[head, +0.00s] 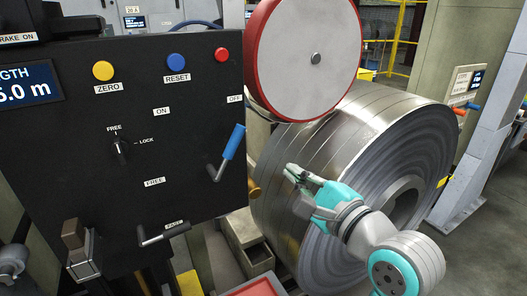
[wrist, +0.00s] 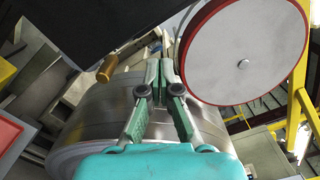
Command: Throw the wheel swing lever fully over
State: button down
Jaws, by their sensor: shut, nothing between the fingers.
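No label reading wheel swing is legible. A tan-handled lever (head: 253,188) pokes out past the right edge of the black panel, and its handle (wrist: 107,68) shows left of my fingers in the wrist view. Its mount is hidden behind the panel. The red-rimmed white wheel (head: 305,55) stands at the top of the steel strip coil (head: 345,135); it also shows at upper right in the wrist view (wrist: 245,55). My gripper (head: 290,172) is shut and empty in front of the coil, to the right of the tan handle and apart from it.
The black panel (head: 80,150) carries a blue-handled lever (head: 230,143) by ON and OFF labels, a FREE/LOCK knob (head: 120,148), a lower black-handled lever (head: 163,234) and several buttons. A red-edged tray (head: 255,288) sits below. A yellow railing (head: 402,42) stands behind.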

aim_at(239, 138)
jog(key=w+a+r, duration=0.2)
jog(key=w+a, duration=0.4)
jog(key=a, duration=0.3)
jog(key=shift+w, duration=0.3)
jog(key=shift+r, duration=0.1)
jog(key=shift+a, duration=0.1)
jog(key=shift+s+a+r+n, duration=0.3)
jog(key=shift+a+r+n, duration=0.15)
jog(key=shift+n, duration=0.25)
jog(key=shift+s+a+r+n, duration=0.3)
jog(key=shift+a+r+n, duration=0.1)
jog(key=shift+n, duration=0.3)
jog(key=s+a+n, duration=0.5)
jog(key=a+n, duration=0.2)
jog(key=n, duration=0.1)
jog(key=shift+r+g, duration=0.3)
